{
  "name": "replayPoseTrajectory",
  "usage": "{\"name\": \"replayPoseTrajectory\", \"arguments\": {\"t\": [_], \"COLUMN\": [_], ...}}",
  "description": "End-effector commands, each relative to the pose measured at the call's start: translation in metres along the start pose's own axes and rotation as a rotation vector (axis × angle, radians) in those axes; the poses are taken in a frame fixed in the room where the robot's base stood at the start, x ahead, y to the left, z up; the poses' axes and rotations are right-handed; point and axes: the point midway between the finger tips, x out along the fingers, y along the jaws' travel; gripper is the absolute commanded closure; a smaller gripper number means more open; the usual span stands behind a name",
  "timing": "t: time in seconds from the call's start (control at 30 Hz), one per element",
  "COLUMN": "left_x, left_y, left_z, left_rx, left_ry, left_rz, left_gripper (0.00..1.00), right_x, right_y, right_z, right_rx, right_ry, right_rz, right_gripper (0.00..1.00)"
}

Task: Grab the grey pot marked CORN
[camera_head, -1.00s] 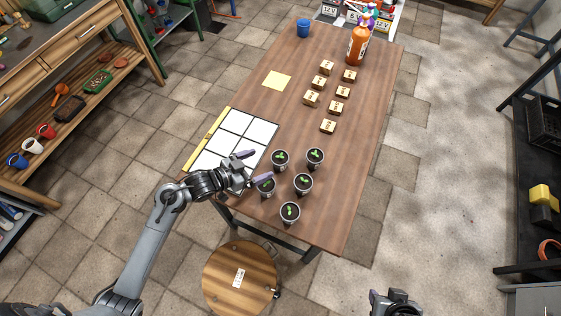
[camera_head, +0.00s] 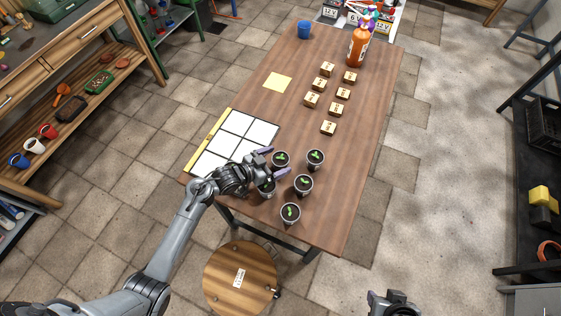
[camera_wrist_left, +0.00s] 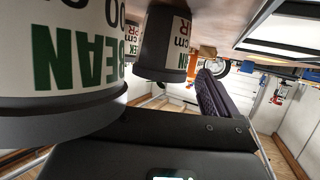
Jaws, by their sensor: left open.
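Several dark pots with green seedlings stand on the near part of the table; their labels are not readable in the head view. My left gripper (camera_head: 273,162) is open and empty, its fingertips close to the back-left pot (camera_head: 281,160). The arm partly covers the front-left pot (camera_head: 266,189). The others are the back-right pot (camera_head: 316,158), middle pot (camera_head: 303,185) and front pot (camera_head: 290,214). In the left wrist view a large, close pot (camera_wrist_left: 70,60) reads BEAN; a pot beyond it (camera_wrist_left: 163,45) has a cut-off label. I see no CORN label. My right gripper (camera_head: 394,303) shows at the bottom edge, its jaws unclear.
A white gridded board (camera_head: 236,136) lies left of the pots. A round stool (camera_head: 240,285) stands before the table (camera_head: 345,190).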

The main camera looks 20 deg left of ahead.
Motion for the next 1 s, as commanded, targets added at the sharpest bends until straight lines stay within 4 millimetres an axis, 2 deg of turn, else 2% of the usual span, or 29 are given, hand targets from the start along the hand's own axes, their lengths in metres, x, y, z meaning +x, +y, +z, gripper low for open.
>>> {"name": "replayPoseTrajectory", "arguments": {"t": [0.07, 0.5, 0.83, 1.0], "left_x": [0.0, -0.001, -0.002, -0.006], "left_y": [0.0, 0.0, 0.0, 0.0], "left_z": [0.0, 0.0, -0.002, -0.013], "left_rx": [0.0, 0.0, 0.001, 0.003], "left_ry": [0.0, 0.0, 0.0, 0.001], "left_rz": [0.0, 0.0, 0.0, 0.0], "left_gripper": [0.05, 0.69, 0.69, 0.69], "right_x": [0.0, 0.0, 0.0, 0.001], "right_y": [0.001, 0.002, 0.001, 0.0], "right_z": [0.0, 0.0, 0.0, 0.0], "right_rx": [-0.002, -0.009, -0.004, 0.0], "right_ry": [0.0, -0.001, 0.0, 0.001], "right_rz": [0.002, 0.008, 0.003, 0.001], "right_gripper": [0.57, 0.57, 0.57, 0.57]}}
